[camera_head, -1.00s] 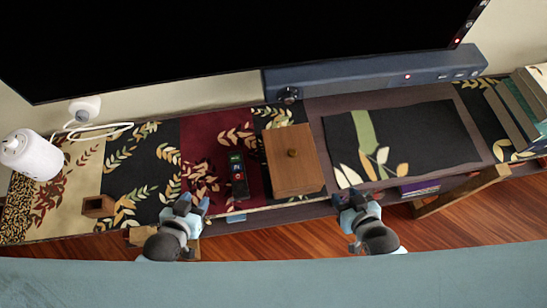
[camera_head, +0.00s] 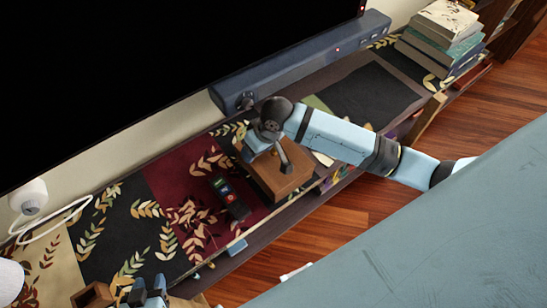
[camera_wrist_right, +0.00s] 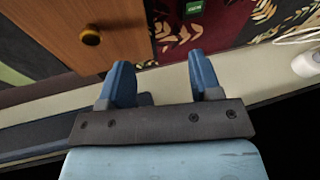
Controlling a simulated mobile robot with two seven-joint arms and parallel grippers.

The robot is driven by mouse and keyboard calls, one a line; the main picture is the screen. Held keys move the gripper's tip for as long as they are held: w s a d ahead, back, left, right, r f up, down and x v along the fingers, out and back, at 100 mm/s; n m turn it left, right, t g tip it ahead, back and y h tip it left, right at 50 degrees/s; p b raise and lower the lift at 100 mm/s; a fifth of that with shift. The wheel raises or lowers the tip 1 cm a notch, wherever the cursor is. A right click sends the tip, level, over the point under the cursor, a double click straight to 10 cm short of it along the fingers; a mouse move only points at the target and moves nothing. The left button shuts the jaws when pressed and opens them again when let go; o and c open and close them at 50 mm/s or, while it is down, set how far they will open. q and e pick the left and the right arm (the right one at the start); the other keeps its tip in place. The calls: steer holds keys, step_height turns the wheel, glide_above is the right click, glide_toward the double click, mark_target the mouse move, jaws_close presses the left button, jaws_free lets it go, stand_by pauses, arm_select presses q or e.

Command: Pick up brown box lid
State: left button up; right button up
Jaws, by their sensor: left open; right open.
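The brown box with its wooden lid (camera_head: 285,180) stands on the patterned runner below the soundbar. In the right wrist view the lid (camera_wrist_right: 60,25) fills the upper left, with its round knob (camera_wrist_right: 91,36) up and left of the fingers. My right gripper (camera_head: 270,152) reaches over the lid from the right and hides part of it and the knob. In the right wrist view my right gripper (camera_wrist_right: 165,80) is open, with nothing between its fingers. My left gripper (camera_head: 149,286) is open at the bottom left, away from the box, partly cut off by the picture edge.
A dark remote (camera_head: 229,196) lies left of the box. The soundbar (camera_head: 300,68) and black screen (camera_head: 150,70) stand behind. A small wooden box (camera_head: 93,296) is near my left gripper. Books (camera_head: 440,38) are stacked at the upper right. A white device (camera_head: 28,196) with a cable is at left.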

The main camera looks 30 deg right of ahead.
steer(key=w+d+r+m+g+h+b, duration=0.1)
steer(key=w+d+r+g+h+b, duration=0.2)
steer(key=d, duration=0.4)
steer(key=p, duration=0.1)
glide_above(273, 150)
step_height(273, 150, down, 7)
steer(key=shift+s+f, duration=0.1)
steer(key=shift+f, duration=0.1)
step_height(273, 150, down, 5)
steer(key=shift+d+r, duration=0.1)
jaws_close()
steer(key=shift+r, duration=0.15)
